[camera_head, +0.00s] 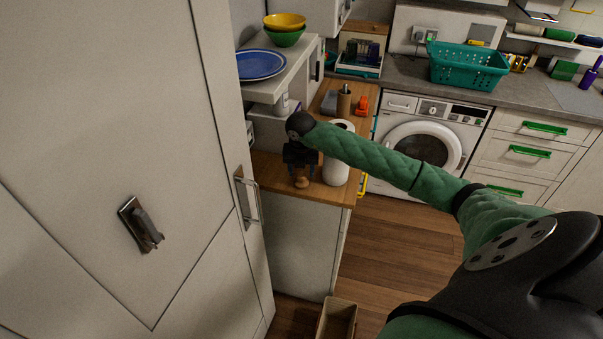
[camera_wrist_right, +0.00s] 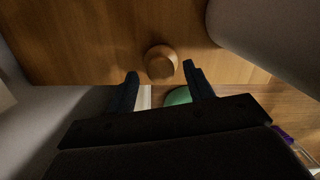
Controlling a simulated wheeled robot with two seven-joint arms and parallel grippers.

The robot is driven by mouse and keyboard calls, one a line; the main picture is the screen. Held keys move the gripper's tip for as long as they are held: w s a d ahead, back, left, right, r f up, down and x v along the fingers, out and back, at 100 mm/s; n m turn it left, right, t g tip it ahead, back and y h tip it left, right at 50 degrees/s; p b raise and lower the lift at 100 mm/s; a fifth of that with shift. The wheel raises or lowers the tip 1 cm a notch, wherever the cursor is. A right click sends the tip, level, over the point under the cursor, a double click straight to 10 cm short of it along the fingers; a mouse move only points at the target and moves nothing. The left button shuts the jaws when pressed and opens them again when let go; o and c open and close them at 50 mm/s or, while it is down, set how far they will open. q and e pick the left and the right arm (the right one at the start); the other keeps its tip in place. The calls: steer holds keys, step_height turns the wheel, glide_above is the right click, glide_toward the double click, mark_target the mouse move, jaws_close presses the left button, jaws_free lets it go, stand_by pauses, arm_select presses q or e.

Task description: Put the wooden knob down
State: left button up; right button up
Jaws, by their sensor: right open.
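The wooden knob (camera_head: 301,183) is a small round brown piece on the wooden counter top (camera_head: 333,193), near its front edge. In the right wrist view the knob (camera_wrist_right: 162,62) shows between and slightly beyond the two dark fingertips, with a visible gap to each side. My right gripper (camera_head: 300,172) points down over the counter right at the knob. Its fingers (camera_wrist_right: 160,69) are open and apart in the wrist view. Whether the knob's underside rests fully on the wood is hard to tell. My left gripper is out of view.
A white paper roll (camera_head: 338,160) stands close right of my gripper. A dark bottle-like item (camera_head: 344,102) and an orange item (camera_head: 361,105) stand farther back. A shelf with a blue plate (camera_head: 262,64) overhangs the counter's left. A tall cabinet door (camera_head: 120,110) fills the left.

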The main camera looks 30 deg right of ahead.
mark_target(301, 177)
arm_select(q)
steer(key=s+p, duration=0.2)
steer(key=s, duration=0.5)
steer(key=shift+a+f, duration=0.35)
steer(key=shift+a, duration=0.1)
arm_select(e)
step_height(301, 177, up, 10)
steer(key=s, duration=0.1)
steer(key=shift+a+f, duration=0.2)
steer(key=shift+a, duration=0.15)
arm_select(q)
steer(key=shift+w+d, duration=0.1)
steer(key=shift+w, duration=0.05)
